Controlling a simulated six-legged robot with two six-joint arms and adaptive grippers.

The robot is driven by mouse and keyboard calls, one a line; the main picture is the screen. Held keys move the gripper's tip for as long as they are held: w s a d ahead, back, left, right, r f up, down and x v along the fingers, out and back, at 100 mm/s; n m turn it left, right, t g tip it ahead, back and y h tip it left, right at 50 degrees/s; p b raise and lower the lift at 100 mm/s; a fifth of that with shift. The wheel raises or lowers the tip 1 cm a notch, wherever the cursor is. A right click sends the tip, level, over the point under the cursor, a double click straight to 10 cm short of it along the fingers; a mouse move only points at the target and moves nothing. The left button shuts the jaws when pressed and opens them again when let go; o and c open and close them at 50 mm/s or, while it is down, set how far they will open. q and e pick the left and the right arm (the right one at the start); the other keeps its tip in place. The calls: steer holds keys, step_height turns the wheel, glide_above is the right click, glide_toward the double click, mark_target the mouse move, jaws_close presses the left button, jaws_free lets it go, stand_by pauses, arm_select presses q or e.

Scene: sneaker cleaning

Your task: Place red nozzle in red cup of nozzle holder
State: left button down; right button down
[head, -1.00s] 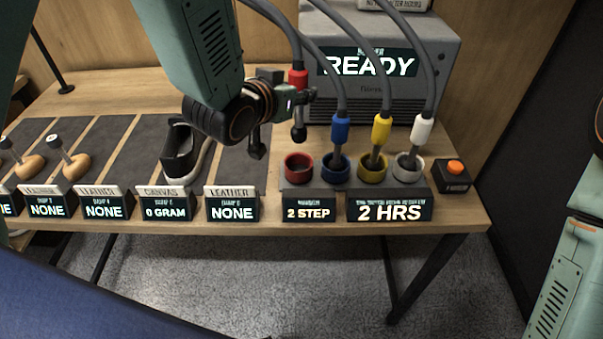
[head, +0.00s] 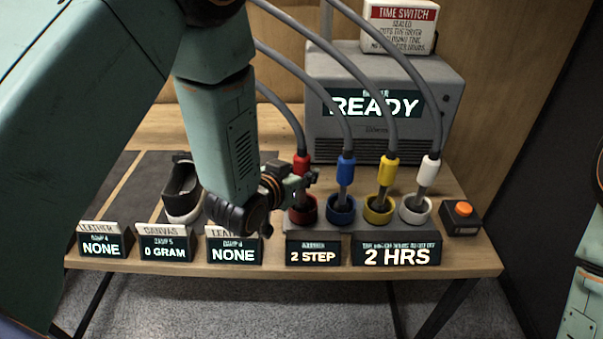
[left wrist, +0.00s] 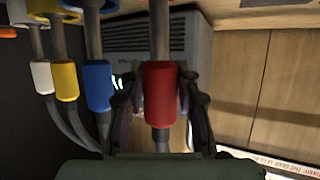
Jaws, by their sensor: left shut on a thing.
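The red nozzle (head: 302,166) hangs upright on its grey hose, over the red cup (head: 303,214) of the nozzle holder (head: 319,238). My left gripper (head: 295,188) is at the nozzle, just above and left of the red cup. In the left wrist view, its fingers (left wrist: 160,100) are shut around the red collar (left wrist: 160,88), and the grey shaft runs out of the top of the picture. In the head view the nozzle's lower end lines up with the cup opening; the gripper partly hides it, so its depth is unclear. My right gripper is out of view.
Blue (head: 346,169), yellow (head: 388,172) and white (head: 430,169) nozzles stand in their cups to the right, close beside the red one. An orange button (head: 463,209) is farther right. A grey machine (head: 385,105) stands behind.

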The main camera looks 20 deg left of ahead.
arm_select(q)
steer(key=shift+s+d, duration=0.2)
steer(key=shift+d, duration=0.1)
steer(key=c, duration=1.4)
jaws_free()
steer(key=o, duration=0.4)
steer(key=shift+w+a+f, duration=0.15)
steer(key=shift+a+f, duration=0.05)
steer(key=shift+o, duration=0.2)
steer(key=shift+d+r, duration=0.15)
steer(key=shift+s+r, duration=0.25)
steer(key=shift+r, duration=0.1)
steer(key=p+v, duration=0.3)
steer(key=v, duration=0.8)
steer(key=shift+s, duration=0.4)
